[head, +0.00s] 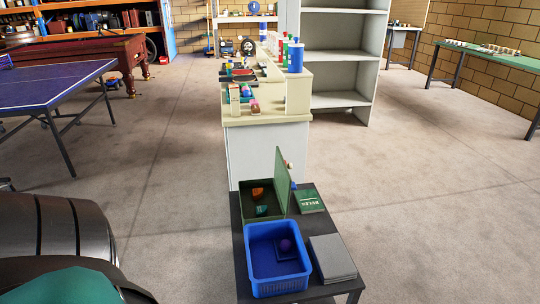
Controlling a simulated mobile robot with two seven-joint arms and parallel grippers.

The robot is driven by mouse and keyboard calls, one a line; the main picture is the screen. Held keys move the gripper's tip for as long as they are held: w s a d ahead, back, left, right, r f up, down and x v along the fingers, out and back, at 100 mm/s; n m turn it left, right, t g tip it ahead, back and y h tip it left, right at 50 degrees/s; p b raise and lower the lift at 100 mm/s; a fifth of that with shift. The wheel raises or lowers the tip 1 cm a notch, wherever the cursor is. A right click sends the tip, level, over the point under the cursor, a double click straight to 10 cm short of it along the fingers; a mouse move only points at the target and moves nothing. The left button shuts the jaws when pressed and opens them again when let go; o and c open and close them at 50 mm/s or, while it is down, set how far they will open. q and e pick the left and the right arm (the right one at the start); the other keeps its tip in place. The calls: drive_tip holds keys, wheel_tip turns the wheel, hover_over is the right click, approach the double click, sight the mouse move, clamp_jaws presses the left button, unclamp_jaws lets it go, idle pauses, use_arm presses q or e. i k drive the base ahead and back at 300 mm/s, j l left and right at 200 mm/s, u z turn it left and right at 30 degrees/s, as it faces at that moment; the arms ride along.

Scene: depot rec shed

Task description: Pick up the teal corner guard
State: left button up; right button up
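A small teal piece (262,210), which looks like the teal corner guard, lies inside an open green box (246,206) on the low dark table in the head view. An orange piece of similar size (257,193) lies behind it in the same box. The box's green lid (282,180) stands upright along its right side. Neither of my grippers is in view. A large dark rounded part with a teal patch fills the bottom left corner and appears to be my own arm.
The dark table (236,222) also bears a blue basket (278,286) with a purple ball (285,245), a green book (308,199) and a grey flat block (332,257). A cluttered cream counter (265,119) stands behind. A blue ping-pong table (50,88) is left. Floor right is clear.

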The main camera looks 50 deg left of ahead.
sight(261, 211)
drive_tip(key=i+l+u, duration=0.25)
drive_tip(key=u, duration=0.2)
drive_tip(key=i+l+u, duration=0.15)
drive_tip(key=l+u, duration=0.15)
drive_tip(key=u, duration=0.15)
drive_tip(key=i+l+u, duration=0.15)
drive_tip(key=l+u, duration=0.2)
drive_tip(key=u, duration=0.15)
drive_tip(key=l+u, duration=0.45)
drive_tip(key=i+l+u, duration=0.1)
drive_tip(key=l+u, duration=0.15)
drive_tip(key=l, duration=0.25)
drive_tip(key=l+u, duration=0.3)
drive_tip(key=l, duration=0.15)
